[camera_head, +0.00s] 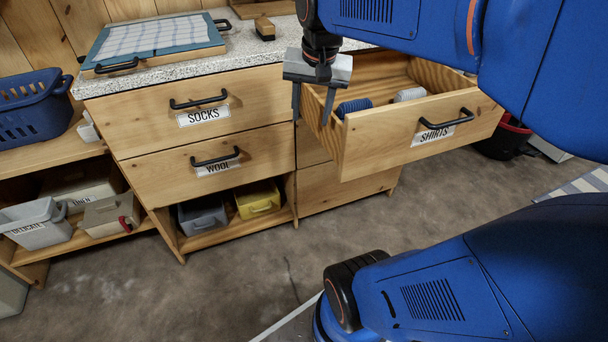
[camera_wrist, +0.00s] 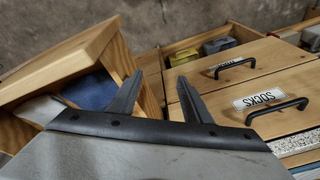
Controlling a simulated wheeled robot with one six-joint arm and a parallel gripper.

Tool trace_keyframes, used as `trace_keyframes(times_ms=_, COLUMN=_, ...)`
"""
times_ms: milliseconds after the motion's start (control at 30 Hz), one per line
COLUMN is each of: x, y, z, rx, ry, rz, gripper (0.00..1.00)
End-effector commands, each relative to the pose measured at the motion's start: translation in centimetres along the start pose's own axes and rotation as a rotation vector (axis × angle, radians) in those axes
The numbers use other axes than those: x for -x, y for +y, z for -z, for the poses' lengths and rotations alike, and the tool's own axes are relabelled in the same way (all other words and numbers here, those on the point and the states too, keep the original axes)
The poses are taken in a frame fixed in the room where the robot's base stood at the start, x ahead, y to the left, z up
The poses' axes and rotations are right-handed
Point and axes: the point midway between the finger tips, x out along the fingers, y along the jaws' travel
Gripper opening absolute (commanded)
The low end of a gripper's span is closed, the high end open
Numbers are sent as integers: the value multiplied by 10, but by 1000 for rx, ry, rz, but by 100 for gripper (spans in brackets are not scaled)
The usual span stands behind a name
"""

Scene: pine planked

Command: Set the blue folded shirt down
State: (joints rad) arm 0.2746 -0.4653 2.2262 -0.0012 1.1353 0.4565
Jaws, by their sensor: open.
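The blue folded shirt (camera_head: 353,106) lies in the open drawer labelled SHIRTS (camera_head: 470,131), near its left side. It also shows in the wrist view as a blue patch (camera_wrist: 90,92), partly hidden by the drawer wall and my gripper. My gripper (camera_head: 312,108) points down by the drawer's left side wall, to the left of the shirt and apart from it. In the wrist view the two fingers (camera_wrist: 160,90) are spread with no cloth between them.
A white folded item (camera_head: 410,95) lies in the same drawer, right of the shirt. Shut drawers labelled SOCKS (camera_head: 222,128) and WOOL (camera_head: 240,178) are at left. The speckled counter (camera_head: 150,76) holds a tray with checked cloth (camera_head: 155,42). A blue basket (camera_head: 35,108) stands far left.

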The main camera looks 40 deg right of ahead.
Motion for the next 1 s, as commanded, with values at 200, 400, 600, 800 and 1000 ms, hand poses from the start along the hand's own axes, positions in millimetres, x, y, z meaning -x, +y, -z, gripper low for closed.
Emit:
trace_keyframes(times_ms=200, x=-16, y=-4, z=-76, rx=342, ry=64, rz=65, gripper=45)
trace_keyframes(times_ms=400, x=-36, y=1, z=-127, rx=598, ry=118, rz=109, gripper=45)
trace_keyframes(times_ms=600, x=-46, y=5, z=-147, rx=710, ry=145, rz=127, gripper=45)
trace_keyframes(times_ms=800, x=-47, y=6, z=-148, rx=721, ry=147, rz=128, gripper=45)
trace_keyframes(times_ms=1000, x=-47, y=6, z=-148, rx=719, ry=146, rz=128, gripper=45)
